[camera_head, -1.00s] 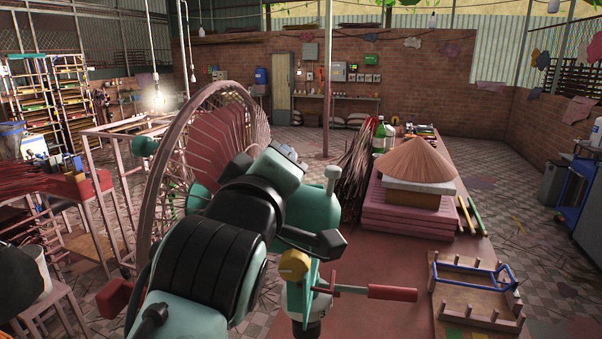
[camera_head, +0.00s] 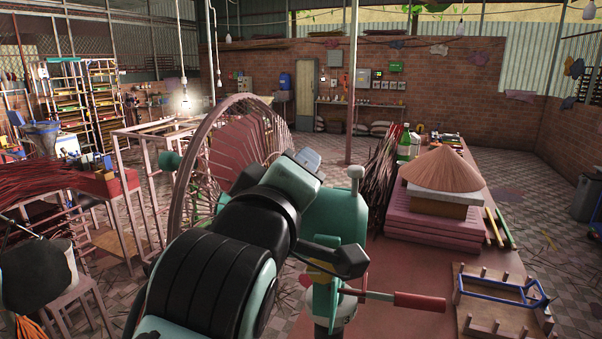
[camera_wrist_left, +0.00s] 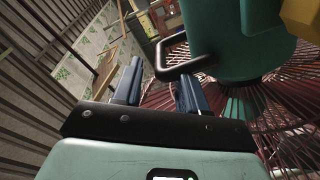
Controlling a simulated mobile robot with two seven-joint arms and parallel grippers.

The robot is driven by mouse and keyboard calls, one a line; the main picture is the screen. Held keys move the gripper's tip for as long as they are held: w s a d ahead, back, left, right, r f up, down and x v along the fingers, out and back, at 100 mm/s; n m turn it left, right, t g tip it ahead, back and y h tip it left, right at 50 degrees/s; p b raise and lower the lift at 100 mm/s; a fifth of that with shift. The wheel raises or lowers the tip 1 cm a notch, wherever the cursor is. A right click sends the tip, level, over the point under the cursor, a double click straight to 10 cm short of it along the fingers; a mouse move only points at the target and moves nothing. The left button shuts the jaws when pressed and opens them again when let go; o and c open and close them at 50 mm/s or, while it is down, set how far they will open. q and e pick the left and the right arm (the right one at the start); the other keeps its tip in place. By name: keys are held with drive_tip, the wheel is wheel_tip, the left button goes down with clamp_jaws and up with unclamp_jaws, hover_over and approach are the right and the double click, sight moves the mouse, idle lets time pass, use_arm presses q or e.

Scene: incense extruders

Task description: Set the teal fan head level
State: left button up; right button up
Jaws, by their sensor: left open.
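The fan's teal head (camera_head: 338,215) stands in the middle of the head view, with a white knob (camera_head: 355,173) on top. Its round wire cage (camera_head: 190,185) is to the left and looks tilted; the exact angle is hard to judge. A lever with a red grip (camera_head: 420,302) sticks out to the right below the head. My left arm covers much of the fan, and its gripper's fingertips are hidden there. In the left wrist view my left gripper (camera_wrist_left: 160,88) is open at a black loop handle (camera_wrist_left: 176,72) beside the teal head (camera_wrist_left: 225,40). I cannot tell whether they touch.
A pink frame rack (camera_head: 135,190) and a stool with a bucket (camera_head: 62,258) stand to the left.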

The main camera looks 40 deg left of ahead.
use_arm(q)
drive_tip(key=b+v, duration=0.1)
drive_tip(key=v, duration=1)
drive_tip(key=shift+b, duration=0.4)
use_arm(e)
drive_tip(key=f, duration=0.1)
drive_tip(key=s+f, duration=0.1)
drive_tip(key=shift+s+f, duration=0.2)
drive_tip(key=shift+f, duration=0.1)
use_arm(q)
drive_tip(key=shift+a, duration=0.1)
use_arm(e)
drive_tip(key=shift+s, duration=0.1)
